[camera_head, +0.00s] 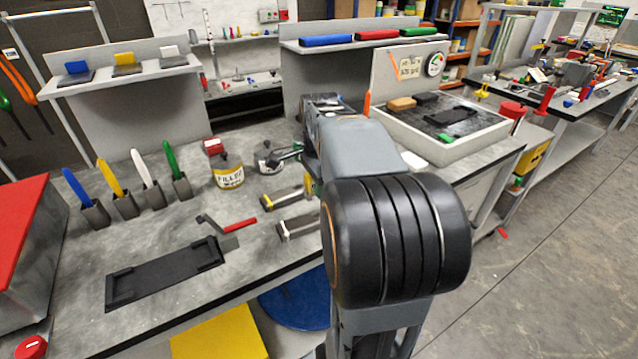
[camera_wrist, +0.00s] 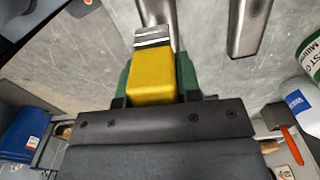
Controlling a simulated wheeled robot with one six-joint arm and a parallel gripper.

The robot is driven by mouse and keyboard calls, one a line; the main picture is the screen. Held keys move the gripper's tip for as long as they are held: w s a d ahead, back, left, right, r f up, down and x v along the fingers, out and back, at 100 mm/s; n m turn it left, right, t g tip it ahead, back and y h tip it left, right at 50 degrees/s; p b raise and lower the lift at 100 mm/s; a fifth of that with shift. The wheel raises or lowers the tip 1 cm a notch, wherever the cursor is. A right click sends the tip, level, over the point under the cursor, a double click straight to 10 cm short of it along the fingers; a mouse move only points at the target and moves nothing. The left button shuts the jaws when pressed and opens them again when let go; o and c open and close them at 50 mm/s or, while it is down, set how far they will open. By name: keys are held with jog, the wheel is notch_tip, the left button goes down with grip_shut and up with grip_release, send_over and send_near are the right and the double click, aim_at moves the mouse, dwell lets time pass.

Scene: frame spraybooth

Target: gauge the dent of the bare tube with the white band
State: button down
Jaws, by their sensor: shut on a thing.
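Two short bare metal tubes lie side by side on the bench: one with a yellow end (camera_head: 285,197) and one with a pale end (camera_head: 298,229). In the wrist view, one tube (camera_wrist: 248,27) lies to the right. Another metal piece (camera_wrist: 157,12) lies just beyond my gripper (camera_wrist: 152,75). Its green fingers are shut on a yellow block (camera_wrist: 153,82), with silvery strips (camera_wrist: 153,37) at its far end. I cannot tell whether the strips touch the metal piece. My arm hides most of the gripper in the head view.
A filler tin (camera_head: 228,172) and several coloured-handled tools in holders stand at the back left. A black tray (camera_head: 165,272) and a red-handled tool (camera_head: 228,224) lie in front. A raised-edge tray (camera_head: 448,152) stands to the right. Bare bench lies between the tools and tray.

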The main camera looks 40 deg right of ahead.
jog(key=shift+f+b, duration=2.5)
jog(key=shift+f, duration=0.35)
jog(key=shift+f, duration=0.55)
jog(key=c, duration=0.7)
grip_release()
jog(key=shift+a, duration=0.1)
jog(key=shift+c, duration=0.2)
jog(key=shift+r, duration=0.1)
